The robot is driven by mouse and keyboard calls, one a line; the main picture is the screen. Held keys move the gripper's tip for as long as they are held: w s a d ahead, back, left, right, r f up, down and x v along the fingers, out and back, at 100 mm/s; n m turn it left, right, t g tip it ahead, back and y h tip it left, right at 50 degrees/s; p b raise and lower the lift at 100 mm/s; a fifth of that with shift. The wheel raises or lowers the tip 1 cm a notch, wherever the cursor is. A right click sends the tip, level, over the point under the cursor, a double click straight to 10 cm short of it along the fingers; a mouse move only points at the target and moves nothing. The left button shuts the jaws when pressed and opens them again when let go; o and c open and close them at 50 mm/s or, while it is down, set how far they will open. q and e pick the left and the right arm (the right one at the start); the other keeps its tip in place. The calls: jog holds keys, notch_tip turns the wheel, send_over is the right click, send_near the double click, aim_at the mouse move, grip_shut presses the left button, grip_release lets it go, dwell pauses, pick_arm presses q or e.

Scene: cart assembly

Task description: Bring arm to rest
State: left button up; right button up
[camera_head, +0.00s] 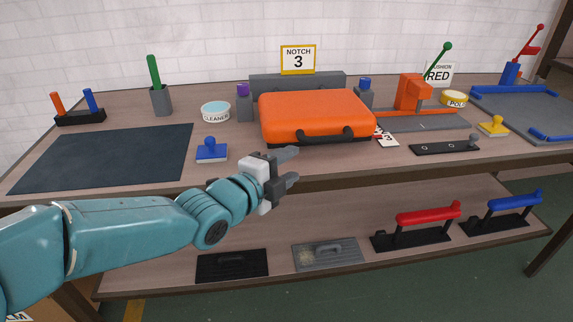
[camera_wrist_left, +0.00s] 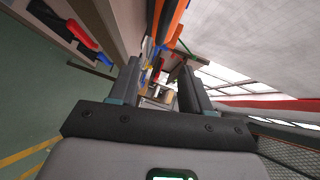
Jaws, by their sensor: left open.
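My left gripper (camera_head: 290,166) is open and empty in the head view. It is in front of the bench's front edge, just below the orange case (camera_head: 315,114). In the left wrist view my left gripper (camera_wrist_left: 160,80) shows its two fingers apart with nothing between them. My left arm reaches in from the left of the head view. My right gripper is in neither view.
The bench top (camera_head: 230,178) holds a dark mat (camera_head: 105,158), a blue-handled block (camera_head: 211,150), a cleaner tin (camera_head: 215,110) and an orange press (camera_head: 411,92). The lower shelf (camera_head: 180,288) holds red-handled (camera_head: 428,213) and blue-handled (camera_head: 515,200) tools.

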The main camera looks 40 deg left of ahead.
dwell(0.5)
pick_arm(q)
jog(key=w+d+f+g+h, duration=0.15)
jog(key=d+f, duration=0.25)
jog(key=f, duration=0.5)
jog(key=d+f+g+h, duration=0.1)
jog(key=d+f+g, duration=0.25)
jog(key=f, duration=0.55)
jog(key=w+d+f+g+h, duration=0.1)
jog(key=d+f+g+h, duration=0.1)
jog(key=d+f, duration=0.45)
jog(key=s+d+f+n+g, duration=0.45)
jog(key=s+f+n, duration=0.4)
jog(key=f, duration=0.25)
jog(key=s+d+f+n+g, duration=0.45)
jog(key=s+f+n, duration=0.35)
jog(key=s+f, duration=0.25)
notch_tip(320, 180, up, 23)
jog(key=n+p, duration=0.1)
jog(key=p, duration=2.2)
jog(key=shift+w+a+r+h+p, duration=0.15)
jog(key=shift+a+h+p, duration=0.15)
jog(key=shift+a+h, duration=0.05)
